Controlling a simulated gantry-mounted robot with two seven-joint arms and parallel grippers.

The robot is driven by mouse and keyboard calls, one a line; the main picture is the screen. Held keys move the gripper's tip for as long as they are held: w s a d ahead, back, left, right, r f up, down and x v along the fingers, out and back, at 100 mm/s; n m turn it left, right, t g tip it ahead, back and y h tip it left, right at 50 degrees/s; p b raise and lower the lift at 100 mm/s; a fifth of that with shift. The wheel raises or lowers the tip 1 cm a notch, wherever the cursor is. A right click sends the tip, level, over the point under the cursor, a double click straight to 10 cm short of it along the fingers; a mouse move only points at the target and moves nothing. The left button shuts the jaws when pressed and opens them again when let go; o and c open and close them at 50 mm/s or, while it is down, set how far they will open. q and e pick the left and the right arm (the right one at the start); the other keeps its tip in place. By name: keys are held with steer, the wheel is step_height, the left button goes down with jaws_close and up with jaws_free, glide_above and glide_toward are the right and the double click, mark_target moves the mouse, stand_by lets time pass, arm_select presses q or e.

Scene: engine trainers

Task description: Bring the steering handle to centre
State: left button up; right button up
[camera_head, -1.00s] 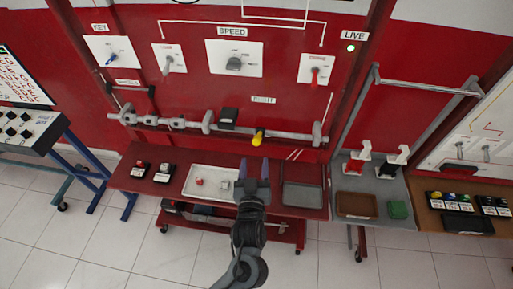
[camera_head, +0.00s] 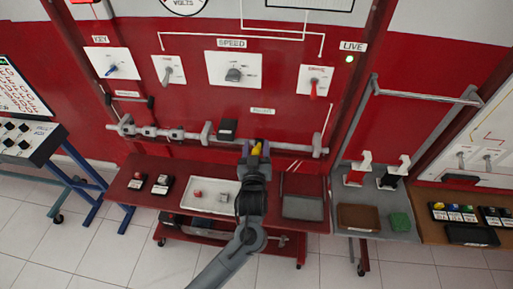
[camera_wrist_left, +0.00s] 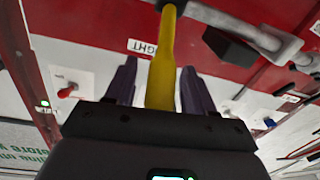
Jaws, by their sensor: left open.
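The steering handle (camera_head: 257,148) is a yellow lever on a grey horizontal rail (camera_head: 285,147) on the red panel, off toward the rail's right part. My left gripper (camera_head: 256,152) is at the handle in the head view and partly covers it. In the left wrist view the yellow handle (camera_wrist_left: 161,75) runs between the two dark fingers, with a visible gap on each side. The left gripper is open and not closed on it. The handle's lower end is hidden behind the gripper body. My right gripper is not in view.
A black block (camera_head: 227,128) sits on the rail just left of the handle. A red shelf (camera_head: 150,190) below holds a white tray (camera_head: 187,207) and a grey tray (camera_head: 302,207). Panel switches, including a red lever (camera_head: 313,88), are above.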

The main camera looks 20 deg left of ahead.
arm_select(q)
steer(key=shift+w, duration=0.1)
steer(key=shift+c, duration=0.5)
jaws_close()
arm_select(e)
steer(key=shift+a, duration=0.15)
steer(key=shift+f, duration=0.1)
